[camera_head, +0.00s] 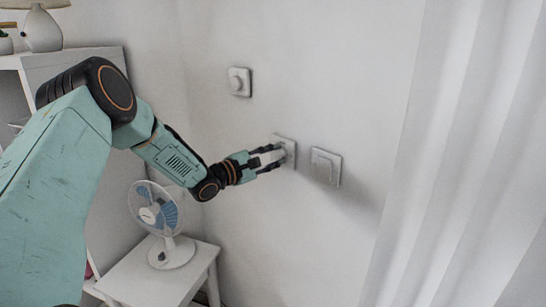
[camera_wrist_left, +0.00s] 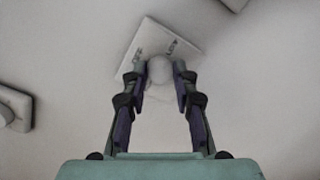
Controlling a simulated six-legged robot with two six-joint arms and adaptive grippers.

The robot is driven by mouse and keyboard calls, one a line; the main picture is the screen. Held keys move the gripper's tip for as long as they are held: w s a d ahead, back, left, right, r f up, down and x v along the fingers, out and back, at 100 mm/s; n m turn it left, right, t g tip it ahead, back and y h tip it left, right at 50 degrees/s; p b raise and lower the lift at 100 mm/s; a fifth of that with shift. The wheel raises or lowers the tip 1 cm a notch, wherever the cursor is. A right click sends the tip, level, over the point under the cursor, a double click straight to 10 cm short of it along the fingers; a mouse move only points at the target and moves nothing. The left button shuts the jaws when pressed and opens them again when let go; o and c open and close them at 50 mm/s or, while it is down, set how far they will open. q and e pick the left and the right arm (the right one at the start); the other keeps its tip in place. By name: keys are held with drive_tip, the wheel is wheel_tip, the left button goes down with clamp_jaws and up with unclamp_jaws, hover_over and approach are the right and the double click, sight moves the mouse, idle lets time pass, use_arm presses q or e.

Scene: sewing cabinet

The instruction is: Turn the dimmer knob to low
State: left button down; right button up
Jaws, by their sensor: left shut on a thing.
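The dimmer knob (camera_wrist_left: 160,70) is white and round, on a square white plate (camera_wrist_left: 152,38) on the wall. Small dark marks show on the plate in the left wrist view, too blurred to read. The plate looks tilted in that view. My left gripper (camera_wrist_left: 161,84) is shut on the knob, one finger on each side. In the head view the plate (camera_head: 289,143) is right of centre, and my left gripper (camera_head: 277,158) reaches it from the left, hiding most of the knob. My right gripper is not in view.
Another plate with a round knob (camera_head: 239,82) is on the wall up and left. A flat switch (camera_head: 326,168) is close to the right of the gripper. A curtain (camera_head: 455,150) hangs at right. A fan (camera_head: 160,215) stands on a white table (camera_head: 150,284) below my arm.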

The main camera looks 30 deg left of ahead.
use_arm(q)
drive_tip(key=shift+w+a+r, duration=0.1)
drive_tip(key=shift+a+r, duration=0.1)
idle(0.3)
drive_tip(key=c, duration=1.3)
unclamp_jaws()
drive_tip(key=shift+c, duration=0.2)
drive_tip(key=o, duration=0.3)
drive_tip(key=shift+f, duration=0.25)
drive_tip(key=shift+d, duration=0.1)
drive_tip(key=v, duration=0.7)
drive_tip(key=shift+s, duration=0.25)
drive_tip(key=shift+r, duration=0.1)
